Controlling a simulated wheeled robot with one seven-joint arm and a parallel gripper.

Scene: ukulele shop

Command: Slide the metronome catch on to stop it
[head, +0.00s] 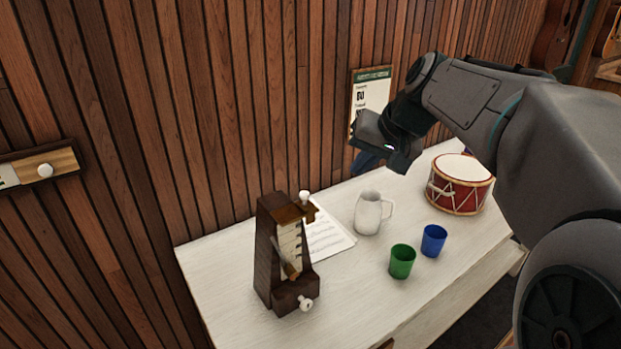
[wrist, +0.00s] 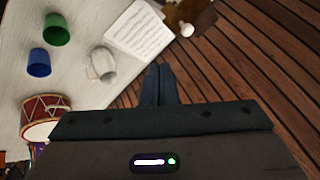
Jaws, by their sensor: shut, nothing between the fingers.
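The metronome (head: 268,255) is a dark wooden, tapered box standing upright at the left end of the white table. Its pale scale (head: 290,245) faces right, with a pendulum in front. A catch with a white knob (head: 304,197) sits near its top, and another white knob (head: 306,303) sticks out at its base. In the wrist view the metronome (wrist: 183,14) is cut off at the top edge, with a white knob showing. My gripper (head: 366,162) is above the back of the table near the wall, right of the metronome and apart from it. Its fingers (wrist: 159,84) are together and empty.
A white mug (head: 369,213) and a music sheet (head: 328,236) lie between the metronome and a red drum (head: 460,184). Green (head: 402,261) and blue (head: 433,240) cups stand in front. A wall poster (head: 370,98) hangs behind my gripper. The table's front left is clear.

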